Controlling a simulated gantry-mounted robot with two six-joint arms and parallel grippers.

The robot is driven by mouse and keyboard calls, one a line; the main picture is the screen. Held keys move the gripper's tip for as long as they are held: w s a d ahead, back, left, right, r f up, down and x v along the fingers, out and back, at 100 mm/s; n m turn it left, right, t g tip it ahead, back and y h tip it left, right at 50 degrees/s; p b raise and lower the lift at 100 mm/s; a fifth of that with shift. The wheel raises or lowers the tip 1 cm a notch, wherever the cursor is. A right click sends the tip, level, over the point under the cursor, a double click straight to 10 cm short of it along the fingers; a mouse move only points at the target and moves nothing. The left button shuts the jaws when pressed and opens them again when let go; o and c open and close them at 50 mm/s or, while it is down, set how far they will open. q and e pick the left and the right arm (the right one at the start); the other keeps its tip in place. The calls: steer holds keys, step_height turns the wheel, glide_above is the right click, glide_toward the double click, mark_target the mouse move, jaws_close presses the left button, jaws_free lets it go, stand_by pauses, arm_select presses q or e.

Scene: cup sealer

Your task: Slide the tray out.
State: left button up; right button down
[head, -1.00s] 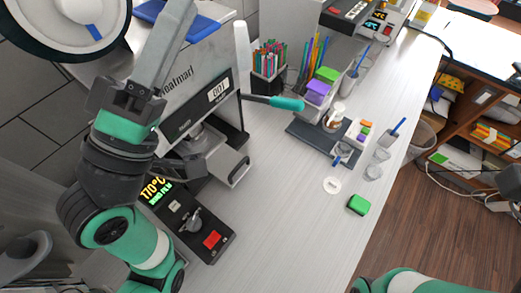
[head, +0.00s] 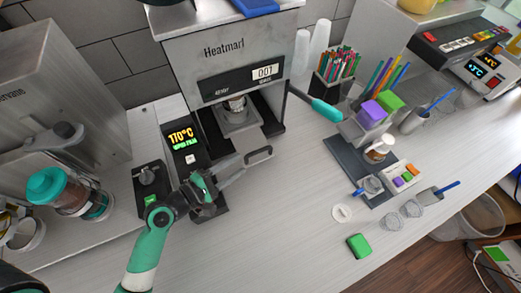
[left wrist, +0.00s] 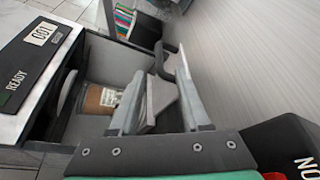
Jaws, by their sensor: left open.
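The grey cup sealer (head: 228,62) stands at the back of the counter, its display reading 001. Its tray (head: 240,124) sits in the open bay at the front, with a looped metal handle (head: 262,155) sticking out toward the lower right. My left gripper (head: 239,168) is open, its fingers at the handle. In the left wrist view the fingers (left wrist: 157,92) stand apart with a grey part of the handle between them; I cannot tell whether they touch it. A brown cup (left wrist: 101,99) with a pale label is inside the bay. My right gripper is out of view.
A control panel (head: 182,138) showing 170°C is left of the bay. A green block (head: 358,246) is near the front edge.

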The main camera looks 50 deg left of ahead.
mark_target(254, 154)
arm_select(q)
steer(key=x, duration=0.9)
steer(key=shift+w+b, duration=0.3)
steer(key=shift+w, duration=0.1)
jaws_close()
stand_by(0.7)
